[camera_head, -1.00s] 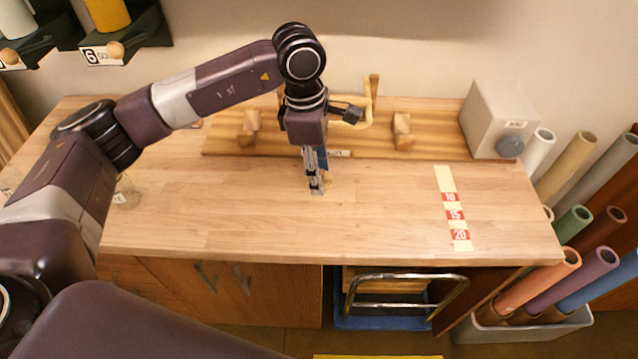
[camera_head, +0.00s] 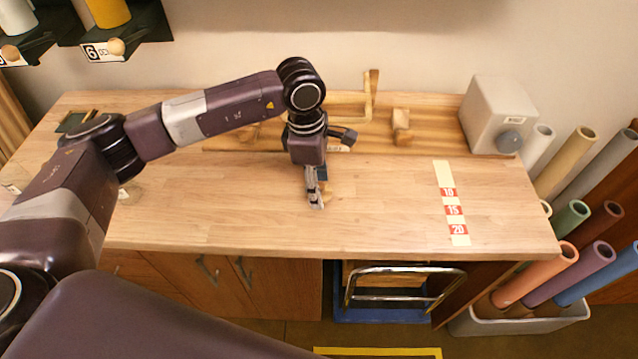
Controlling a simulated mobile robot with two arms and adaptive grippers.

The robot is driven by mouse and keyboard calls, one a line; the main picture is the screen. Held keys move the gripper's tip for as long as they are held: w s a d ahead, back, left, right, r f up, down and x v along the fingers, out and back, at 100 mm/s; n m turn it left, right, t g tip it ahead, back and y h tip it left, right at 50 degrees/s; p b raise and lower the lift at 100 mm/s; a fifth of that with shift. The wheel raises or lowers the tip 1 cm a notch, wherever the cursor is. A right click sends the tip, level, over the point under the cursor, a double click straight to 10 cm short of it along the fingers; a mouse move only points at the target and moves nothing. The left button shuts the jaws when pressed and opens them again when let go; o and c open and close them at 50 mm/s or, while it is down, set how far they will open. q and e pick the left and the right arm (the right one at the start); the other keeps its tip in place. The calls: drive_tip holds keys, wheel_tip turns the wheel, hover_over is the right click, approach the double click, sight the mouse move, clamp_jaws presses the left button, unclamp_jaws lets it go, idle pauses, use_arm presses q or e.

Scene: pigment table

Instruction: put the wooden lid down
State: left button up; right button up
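My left gripper (camera_head: 316,200) points down over the middle of the wooden tabletop (camera_head: 230,215), close above its surface or touching it. I see its fingers nearly edge-on, so I cannot tell whether they are open or shut. I cannot make out a wooden lid in this view; if one is at the fingertips, it is hidden or too small to tell. My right gripper is not in view.
A wooden rack (camera_head: 402,138) runs along the table's back. A grey box (camera_head: 497,115) stands at the back right. A strip marked 10, 15, 20 (camera_head: 452,210) lies right of the gripper. Coloured rolls (camera_head: 540,275) stand beyond the right edge. The front middle is clear.

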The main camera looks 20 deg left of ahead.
use_arm(q)
drive_tip(key=shift+o, duration=0.5)
drive_tip(key=shift+r, duration=0.1)
drive_tip(key=shift+r, duration=0.2)
wheel_tip(320, 180, up, 12)
drive_tip(key=a+b, duration=0.1)
drive_tip(key=b, duration=0.2)
drive_tip(key=shift+s+a+f, duration=0.15)
drive_tip(key=shift+a, duration=0.05)
